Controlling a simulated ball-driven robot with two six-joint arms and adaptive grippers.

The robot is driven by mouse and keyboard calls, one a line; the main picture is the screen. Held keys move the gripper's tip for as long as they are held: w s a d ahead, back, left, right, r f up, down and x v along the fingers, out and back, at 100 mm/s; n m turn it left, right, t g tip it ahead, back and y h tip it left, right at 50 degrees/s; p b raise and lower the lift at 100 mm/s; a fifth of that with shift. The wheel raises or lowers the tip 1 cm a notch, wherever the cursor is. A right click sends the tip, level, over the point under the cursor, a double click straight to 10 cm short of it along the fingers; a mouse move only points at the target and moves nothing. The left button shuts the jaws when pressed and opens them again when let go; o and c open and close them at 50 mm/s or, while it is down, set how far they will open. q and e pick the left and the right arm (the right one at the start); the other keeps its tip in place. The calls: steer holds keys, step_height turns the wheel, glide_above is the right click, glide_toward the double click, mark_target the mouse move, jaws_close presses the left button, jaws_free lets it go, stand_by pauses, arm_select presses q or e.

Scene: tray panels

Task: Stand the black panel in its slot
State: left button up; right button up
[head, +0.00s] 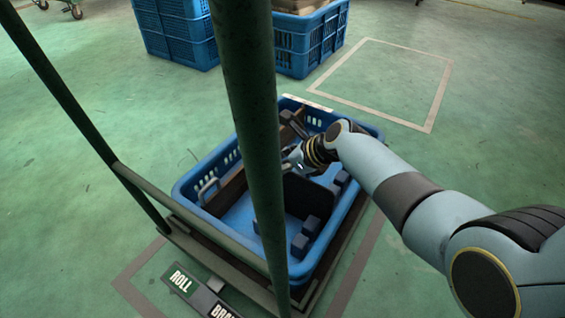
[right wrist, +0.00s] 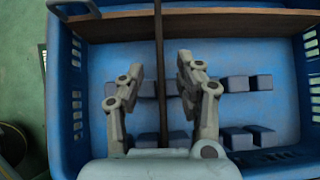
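The black panel (head: 305,197) stands upright inside the blue crate (head: 337,262), among small dark blue blocks. In the right wrist view the panel (right wrist: 160,70) shows edge-on as a thin dark strip. My right gripper (head: 296,158) reaches into the crate from the right. In the right wrist view its two fingers (right wrist: 160,65) are open, one on each side of the panel, with a gap to it on both sides. Whether the panel's lower edge sits between blocks is hidden. My left gripper is not in view.
Paired blocks (right wrist: 238,84) line the crate floor. A green post (head: 250,130) crosses in front of the crate. Stacked blue crates (head: 180,38) stand behind; the floor at right is clear.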

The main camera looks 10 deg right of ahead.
steer(key=shift+d+r, duration=0.1)
steer(key=v, duration=1.1)
steer(key=shift+s+r, duration=0.25)
steer(key=shift+s, duration=0.05)
steer(key=shift+d, duration=0.15)
